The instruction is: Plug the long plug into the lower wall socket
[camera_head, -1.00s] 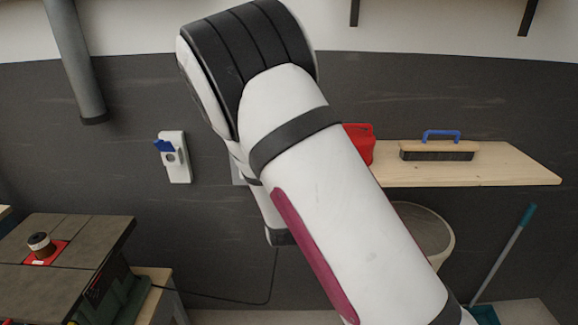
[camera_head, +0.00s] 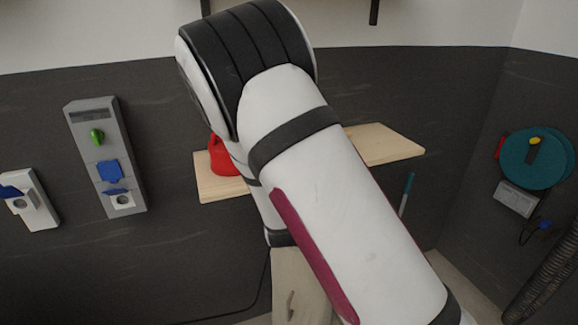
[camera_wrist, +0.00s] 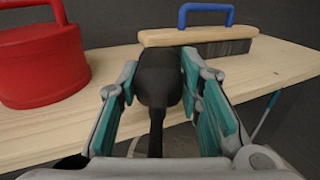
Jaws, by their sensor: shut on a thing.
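My gripper (camera_wrist: 161,82) is shut on a black plug (camera_wrist: 159,76) in the wrist view, with its cable running back toward the camera. The plug's far end is hard to make out. In the head view my arm hides the gripper and plug. A tall grey socket panel (camera_head: 91,133) hangs on the dark wall at left, with a green knob. Its upper socket has a shut blue cover (camera_head: 110,171). Its lower socket (camera_head: 122,199) shows a pale round face under a raised blue cover. A separate white socket box (camera_head: 35,211) is further left, its blue cover raised.
A wooden shelf (camera_head: 381,144) crosses behind my arm. It bears a red can (camera_head: 222,157) and a brush with a blue handle (camera_wrist: 206,13). A teal reel (camera_head: 535,160) hangs on the right wall. A dark cable (camera_head: 252,303) hangs low.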

